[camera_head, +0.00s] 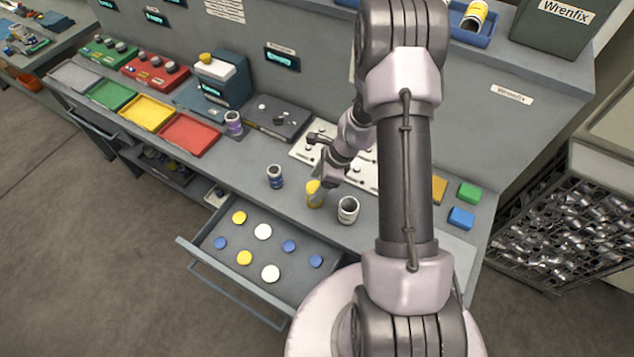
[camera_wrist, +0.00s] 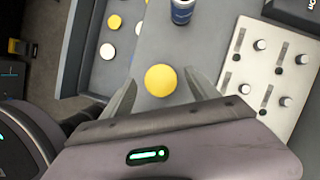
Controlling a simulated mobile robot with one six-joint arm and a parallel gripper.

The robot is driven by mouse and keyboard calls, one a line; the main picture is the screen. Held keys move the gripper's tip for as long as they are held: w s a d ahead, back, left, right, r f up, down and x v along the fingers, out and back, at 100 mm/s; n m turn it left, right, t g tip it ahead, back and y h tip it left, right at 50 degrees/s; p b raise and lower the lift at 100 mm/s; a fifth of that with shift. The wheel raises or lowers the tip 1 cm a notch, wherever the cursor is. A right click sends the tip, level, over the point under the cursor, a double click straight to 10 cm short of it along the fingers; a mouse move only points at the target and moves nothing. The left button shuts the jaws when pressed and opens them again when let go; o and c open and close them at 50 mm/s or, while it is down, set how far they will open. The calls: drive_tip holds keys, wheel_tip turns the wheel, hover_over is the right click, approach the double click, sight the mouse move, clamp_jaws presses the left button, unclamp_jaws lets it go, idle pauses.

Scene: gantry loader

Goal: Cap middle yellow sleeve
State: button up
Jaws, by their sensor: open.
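The middle yellow sleeve (camera_head: 314,198) stands upright on the bench between a blue sleeve (camera_head: 275,177) and a white sleeve (camera_head: 348,211). Its top looks closed by a yellow cap (camera_wrist: 160,80), while the blue and white sleeves show dark open tops. My gripper (camera_wrist: 161,78) is open, with one finger on each side of the yellow cap. Gaps show between cap and fingers. From above, the cap hides the sleeve body in the wrist view. In the head view my gripper (camera_head: 325,187) is close beside the yellow sleeve, partly hidden by my arm.
An open drawer (camera_head: 207,262) in front holds several yellow, white and blue caps. A white plate with knobs (camera_wrist: 243,75) lies behind the sleeves. Coloured trays (camera_head: 188,135) and a purple-marked sleeve (camera_head: 234,125) are at left. Yellow, green and blue blocks (camera_head: 461,218) lie at right.

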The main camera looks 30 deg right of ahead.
drive_tip(key=p+v, duration=0.3)
drive_tip(key=v, duration=1.4)
drive_tip(key=shift+r+p, duration=0.2)
drive_tip(key=shift+p, duration=0.2)
